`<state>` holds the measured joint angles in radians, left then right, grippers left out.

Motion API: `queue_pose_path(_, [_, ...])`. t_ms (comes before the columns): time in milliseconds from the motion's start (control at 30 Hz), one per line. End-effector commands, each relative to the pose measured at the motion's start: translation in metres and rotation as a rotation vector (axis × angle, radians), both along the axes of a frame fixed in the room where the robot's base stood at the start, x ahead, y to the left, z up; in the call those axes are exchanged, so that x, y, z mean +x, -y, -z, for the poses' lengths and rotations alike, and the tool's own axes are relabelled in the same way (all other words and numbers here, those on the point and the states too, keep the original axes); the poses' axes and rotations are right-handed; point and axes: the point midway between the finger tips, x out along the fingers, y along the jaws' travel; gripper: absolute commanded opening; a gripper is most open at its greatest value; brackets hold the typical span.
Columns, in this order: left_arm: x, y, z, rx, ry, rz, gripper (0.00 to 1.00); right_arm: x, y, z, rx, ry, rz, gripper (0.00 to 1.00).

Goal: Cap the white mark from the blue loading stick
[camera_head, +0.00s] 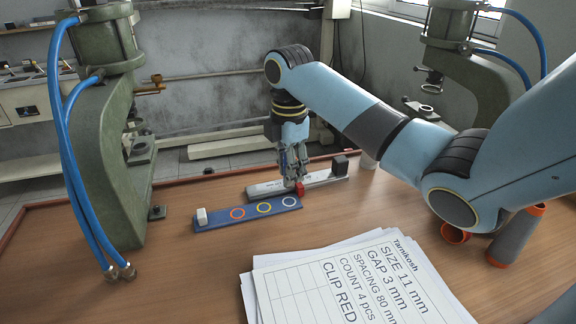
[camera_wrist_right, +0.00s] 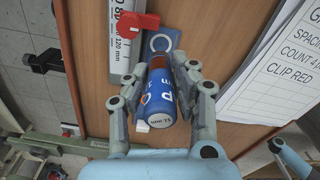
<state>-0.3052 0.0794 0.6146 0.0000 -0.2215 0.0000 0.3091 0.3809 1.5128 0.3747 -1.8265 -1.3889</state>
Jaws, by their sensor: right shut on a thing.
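The blue loading stick (camera_head: 222,217) lies on the table with an orange ring, a yellow ring and a white ring mark (camera_head: 289,201), and a white block at its left end. The white mark also shows in the right wrist view (camera_wrist_right: 160,42), uncovered. My right gripper (camera_head: 291,178) is above the right part of the stick, pointing down. The cylinder hides part of the stick. My left gripper is out of view.
Behind the stick lies a pale ruler bar (camera_head: 265,188) with a red clip (camera_head: 299,188) and a dark end block (camera_head: 340,165). Printed sheets (camera_head: 350,280) lie in front. A grey cylinder with orange ends (camera_head: 515,235) is at right. A green press (camera_head: 110,150) stands left.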

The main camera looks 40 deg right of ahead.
Motion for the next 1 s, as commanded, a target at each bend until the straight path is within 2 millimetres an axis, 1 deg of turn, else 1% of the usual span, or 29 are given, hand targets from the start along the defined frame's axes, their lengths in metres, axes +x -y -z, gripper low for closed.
queue_pose_path(33, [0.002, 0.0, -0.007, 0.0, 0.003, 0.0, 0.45, 0.0, -0.001, -0.003, 0.001, -0.001, -0.001, 0.0])
queue_pose_path(67, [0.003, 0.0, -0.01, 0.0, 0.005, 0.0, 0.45, 0.0, -0.001, -0.004, 0.001, 0.0, -0.001, 0.0])
queue_pose_path(200, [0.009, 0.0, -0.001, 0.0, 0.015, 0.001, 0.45, 0.0, -0.001, 0.015, 0.001, -0.002, -0.001, 0.0])
queue_pose_path(400, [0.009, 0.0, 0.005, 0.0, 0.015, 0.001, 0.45, 0.0, -0.001, 0.032, 0.001, 0.0, -0.001, 0.0])
queue_pose_path(500, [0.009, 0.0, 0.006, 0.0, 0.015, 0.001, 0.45, 0.0, -0.001, 0.038, 0.0, 0.001, -0.001, 0.0])
queue_pose_path(700, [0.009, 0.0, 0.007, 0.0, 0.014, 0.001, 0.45, 0.0, -0.001, 0.041, 0.0, 0.001, -0.002, 0.0])
queue_pose_path(1000, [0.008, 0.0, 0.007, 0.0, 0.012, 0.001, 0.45, 0.0, -0.001, 0.041, 0.0, 0.001, -0.001, 0.0])
